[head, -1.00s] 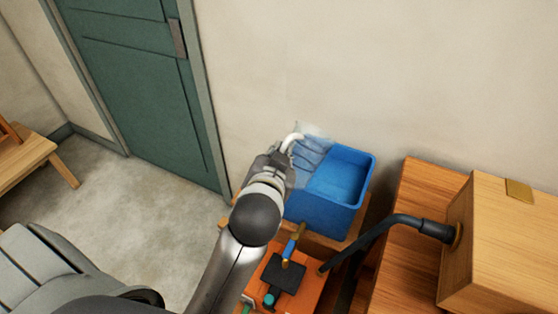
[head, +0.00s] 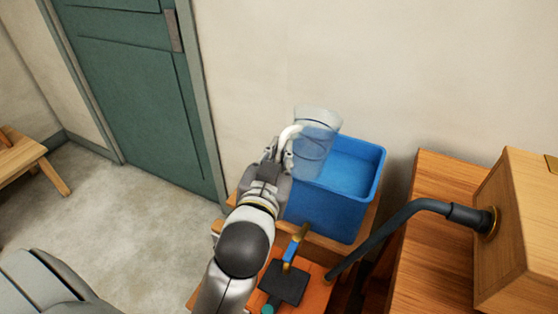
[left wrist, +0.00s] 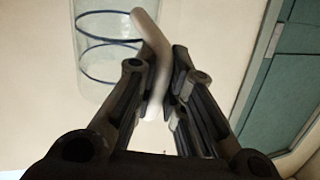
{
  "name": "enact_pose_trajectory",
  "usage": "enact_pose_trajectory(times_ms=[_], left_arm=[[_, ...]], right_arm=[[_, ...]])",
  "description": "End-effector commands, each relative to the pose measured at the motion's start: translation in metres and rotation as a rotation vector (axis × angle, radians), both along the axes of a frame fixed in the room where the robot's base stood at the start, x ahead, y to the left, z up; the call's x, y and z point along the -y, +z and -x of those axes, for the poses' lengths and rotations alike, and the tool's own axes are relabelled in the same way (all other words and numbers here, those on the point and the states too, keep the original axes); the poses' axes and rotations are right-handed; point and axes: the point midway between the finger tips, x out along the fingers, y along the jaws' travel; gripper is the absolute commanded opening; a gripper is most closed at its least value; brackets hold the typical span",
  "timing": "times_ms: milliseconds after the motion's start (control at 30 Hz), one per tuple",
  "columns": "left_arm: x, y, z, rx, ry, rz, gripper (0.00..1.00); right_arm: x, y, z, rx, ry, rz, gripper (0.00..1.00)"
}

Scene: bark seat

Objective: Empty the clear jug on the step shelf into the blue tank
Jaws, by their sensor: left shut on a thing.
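The clear jug (head: 314,150) is held in the air over the left part of the blue tank (head: 330,212). It stands nearly upright, its rim leaning a little to the right. My left gripper (head: 281,153) is shut on its white handle, at the tank's left side. The left wrist view shows the jug (left wrist: 105,50) with dark blue rings, and its pale handle between the fingers (left wrist: 166,88). The jug looks empty there. A paler blue surface shows inside the tank; I cannot tell how deep any liquid is. My right gripper is out of view.
The tank sits on a wooden stand (head: 362,222). In front of it is an orange surface (head: 312,292) with a dark plate and a blue-handled valve (head: 293,250). A black pipe (head: 388,232) runs to a wooden box (head: 520,230) at right.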

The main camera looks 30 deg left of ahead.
Motion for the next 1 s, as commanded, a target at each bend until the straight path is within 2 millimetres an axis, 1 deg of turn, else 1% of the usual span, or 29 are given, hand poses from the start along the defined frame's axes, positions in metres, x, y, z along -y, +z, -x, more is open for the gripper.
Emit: enact_pose_trajectory(times_ms=[33,167,233,400,633,833,1000], left_arm=[[0.000,-0.010,0.000,0.019,0.001,0.008,0.00],[0.000,-0.018,0.000,0.069,0.000,0.028,0.00],[0.000,-0.021,0.000,0.095,0.001,0.038,0.00],[0.000,-0.028,0.000,0.148,0.001,0.059,0.00],[0.000,-0.027,0.000,0.177,0.000,0.070,0.00],[0.002,-0.027,-0.005,0.241,0.000,0.093,0.00],[0.002,-0.021,-0.006,0.261,0.000,0.100,0.00]], right_arm=[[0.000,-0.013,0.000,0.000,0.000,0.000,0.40],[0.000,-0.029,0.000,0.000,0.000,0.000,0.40],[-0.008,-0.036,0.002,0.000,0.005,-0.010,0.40],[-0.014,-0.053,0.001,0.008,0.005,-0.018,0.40],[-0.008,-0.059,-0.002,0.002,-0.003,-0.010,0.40],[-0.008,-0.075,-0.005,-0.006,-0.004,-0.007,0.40],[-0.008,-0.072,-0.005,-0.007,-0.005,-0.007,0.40]])
